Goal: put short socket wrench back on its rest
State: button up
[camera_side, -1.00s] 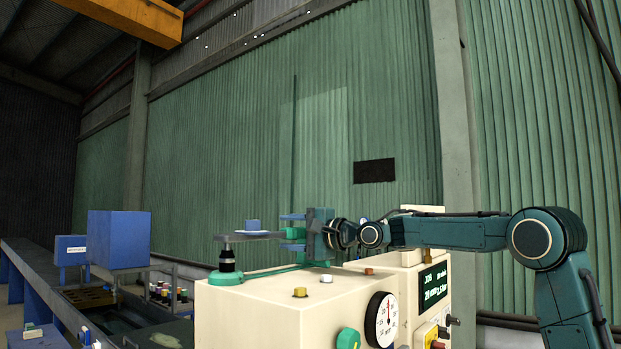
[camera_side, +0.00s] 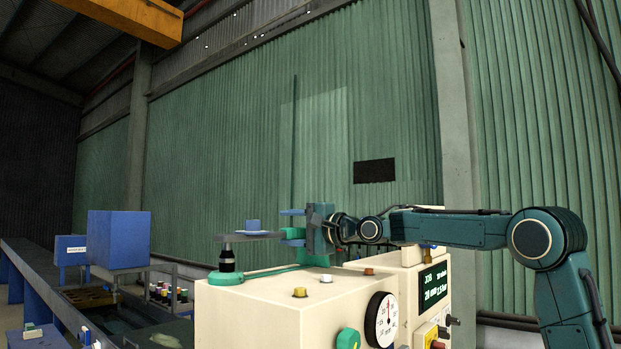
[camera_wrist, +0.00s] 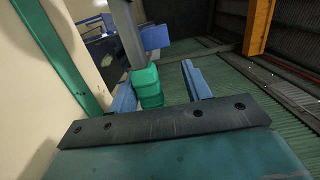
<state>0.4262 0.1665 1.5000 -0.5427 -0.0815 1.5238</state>
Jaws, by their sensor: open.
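The short socket wrench (camera_side: 240,238) lies roughly level in the side view, a grey bar with a blue block on top and a green grip at its right end. Its left end is over a black post (camera_side: 227,262) that stands on the green base (camera_side: 226,279) on the cream machine; I cannot tell whether the post is part of the wrench. My gripper (camera_side: 293,228) is open, one blue finger above the green grip and one below. In the wrist view the green grip (camera_wrist: 148,88) lies between the fingers, close to the left one, with a gap to the right one.
The cream machine (camera_side: 300,318) is under my gripper, with a brass knob (camera_side: 300,292), a dial (camera_side: 382,320) and a display. A blue box (camera_side: 118,240) and a rail stand to the left. The air above the wrench is clear.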

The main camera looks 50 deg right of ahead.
jog(key=shift+r, duration=0.25)
jog(key=shift+r, duration=0.6)
jog(key=shift+f, duration=1.35)
jog(key=shift+s+d, duration=0.15)
jog(key=shift+s, duration=1.05)
jog(key=shift+s+d, duration=0.2)
jog(key=shift+s, duration=1)
jog(key=shift+s+d, duration=0.15)
jog(key=shift+s, duration=1.05)
jog(key=shift+s+d, duration=0.25)
jog(key=shift+s, duration=2)
jog(key=shift+s+d, duration=0.25)
jog(key=shift+s, duration=2)
jog(key=shift+s+d, duration=0.25)
jog(key=shift+s, duration=2)
